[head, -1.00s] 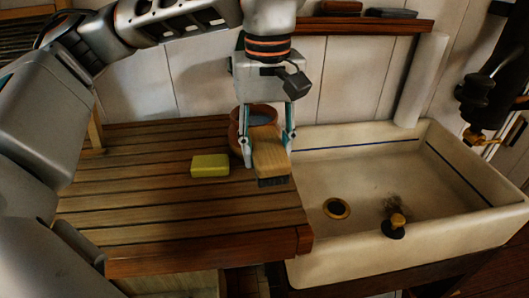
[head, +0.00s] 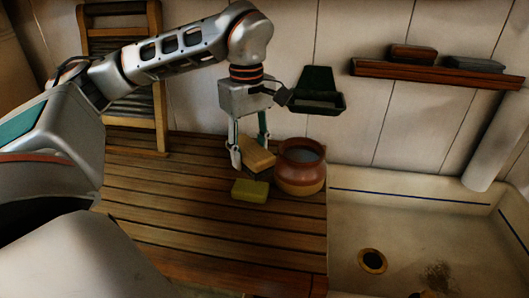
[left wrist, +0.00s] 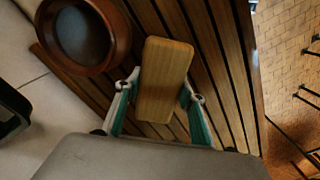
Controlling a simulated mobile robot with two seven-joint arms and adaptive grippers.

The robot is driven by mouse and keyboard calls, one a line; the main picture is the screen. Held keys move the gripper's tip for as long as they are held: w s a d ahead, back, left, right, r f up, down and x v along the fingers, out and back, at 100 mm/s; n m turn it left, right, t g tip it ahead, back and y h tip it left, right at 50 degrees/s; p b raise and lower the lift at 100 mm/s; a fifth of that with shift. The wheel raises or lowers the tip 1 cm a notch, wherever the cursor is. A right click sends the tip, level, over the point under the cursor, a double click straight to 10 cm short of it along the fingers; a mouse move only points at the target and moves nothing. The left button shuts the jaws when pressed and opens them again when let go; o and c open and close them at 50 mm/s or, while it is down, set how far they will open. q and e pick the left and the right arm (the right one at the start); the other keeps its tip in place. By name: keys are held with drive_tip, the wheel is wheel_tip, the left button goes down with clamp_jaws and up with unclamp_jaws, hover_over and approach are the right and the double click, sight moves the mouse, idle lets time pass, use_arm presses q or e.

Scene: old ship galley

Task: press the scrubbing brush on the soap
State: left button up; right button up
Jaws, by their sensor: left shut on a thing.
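My left gripper (head: 252,154) is shut on the scrubbing brush (head: 258,156), a pale wooden block. In the left wrist view the brush (left wrist: 165,80) lies between the two fingers, wooden back toward the camera; its bristles are hidden. The yellow-green soap (head: 250,190) lies flat on the slatted wooden board (head: 190,225). The brush is just behind the soap in the head view and appears above the board; I cannot tell the exact gap. The soap does not show in the left wrist view. My right gripper is not in view.
A brown clay pot (head: 300,168) stands close to the right of the brush. A white sink (head: 400,225) with a drain is further right. A wooden rack (head: 121,60) stands behind left; a dark green holder (head: 316,88) is on the wall. The board's front left is clear.

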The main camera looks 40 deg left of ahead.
sight(250, 186)
use_arm(q)
drive_tip(key=shift+a+f, duration=0.1)
drive_tip(key=shift+f, duration=2.85)
drive_tip(key=shift+s+f, duration=0.1)
drive_tip(key=shift+f, duration=0.5)
drive_tip(key=shift+r, duration=3.55)
